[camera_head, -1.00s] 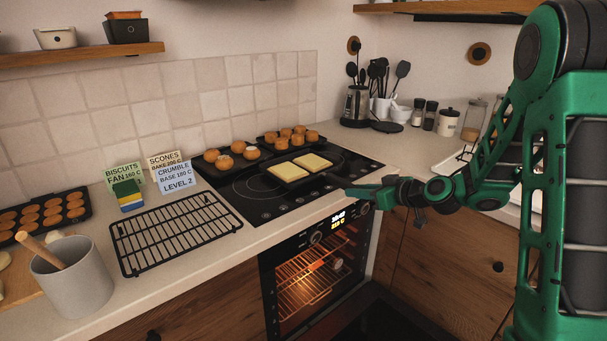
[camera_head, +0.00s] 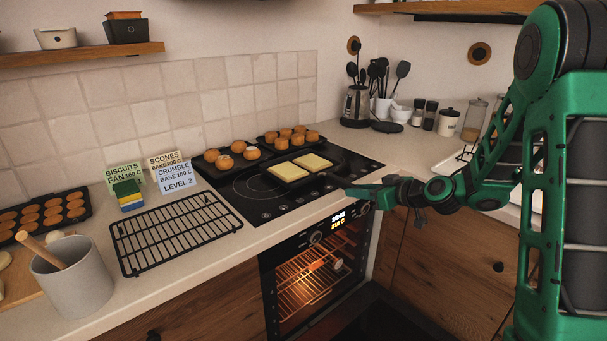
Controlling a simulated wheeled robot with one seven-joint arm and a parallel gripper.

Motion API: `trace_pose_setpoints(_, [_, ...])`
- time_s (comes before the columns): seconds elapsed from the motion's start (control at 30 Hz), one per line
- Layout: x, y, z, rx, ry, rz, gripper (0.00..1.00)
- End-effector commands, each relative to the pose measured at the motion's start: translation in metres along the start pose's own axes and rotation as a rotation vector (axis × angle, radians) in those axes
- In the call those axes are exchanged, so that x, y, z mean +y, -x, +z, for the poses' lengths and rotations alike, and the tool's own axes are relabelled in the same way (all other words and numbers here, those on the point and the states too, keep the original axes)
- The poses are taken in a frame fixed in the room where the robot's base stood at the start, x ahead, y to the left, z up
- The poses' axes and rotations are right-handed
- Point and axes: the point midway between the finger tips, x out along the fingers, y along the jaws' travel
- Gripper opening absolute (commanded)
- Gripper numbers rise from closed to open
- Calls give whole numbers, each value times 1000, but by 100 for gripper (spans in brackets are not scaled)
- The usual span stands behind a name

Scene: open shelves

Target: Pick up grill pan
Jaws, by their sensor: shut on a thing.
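The grill pan (camera_head: 322,176) is dark and sits at the front right of the black hob, hard to tell from the hob surface. Two pale yellow square slices, a left one (camera_head: 287,172) and a right one (camera_head: 312,161), lie flat on it. My gripper (camera_head: 352,191) reaches in from the right at the hob's front edge. It is shut on the pan's handle side; the fingertips are small and dark, so the exact grasp is hard to see. I cannot tell whether the pan is clear of the hob.
Trays of round buns (camera_head: 232,152) stand on the back of the hob (camera_head: 252,200). A black wire rack (camera_head: 176,232) and a grey crock (camera_head: 76,282) are on the left counter. A lit oven (camera_head: 316,270) is below. Utensils and jars (camera_head: 446,124) stand at the back right.

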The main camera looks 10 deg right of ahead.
Motion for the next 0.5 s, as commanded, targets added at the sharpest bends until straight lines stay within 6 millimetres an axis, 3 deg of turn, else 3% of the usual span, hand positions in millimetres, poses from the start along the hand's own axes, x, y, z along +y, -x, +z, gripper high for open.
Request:
trace_pose_setpoints(0.37, [0,1,-4,5,1,0,0])
trace_pose_setpoints(0.5, [0,5,-14,8,3,0,0])
